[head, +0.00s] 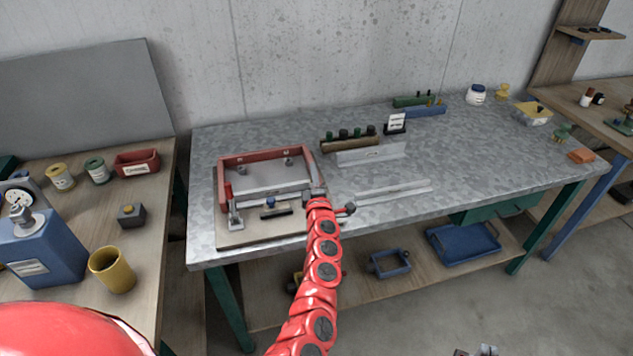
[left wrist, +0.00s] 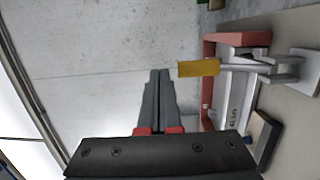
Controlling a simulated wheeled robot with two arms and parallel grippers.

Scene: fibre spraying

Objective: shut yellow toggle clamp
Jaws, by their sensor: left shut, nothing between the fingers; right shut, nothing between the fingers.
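The yellow toggle clamp shows in the left wrist view as a flat yellow handle (left wrist: 198,68) on a grey metal arm. Its handle stands out from the fixture plate (left wrist: 292,105), away from the bench. In the head view I cannot make it out; my arm covers that side of the fixture. My left gripper (head: 317,190) is over the right side of the red-framed fixture (head: 262,153). In the left wrist view its fingers (left wrist: 160,75) are shut and empty, beside the yellow handle with a gap. My right gripper (head: 482,350) barely shows at the bottom edge.
A red-handled clamp (head: 229,192) stands at the fixture's left front corner. A dark block (head: 276,210) lies at its front. Metal strips (head: 393,190) and an angle piece (head: 370,154) lie to the right. The bench's right front (head: 480,180) is mostly clear.

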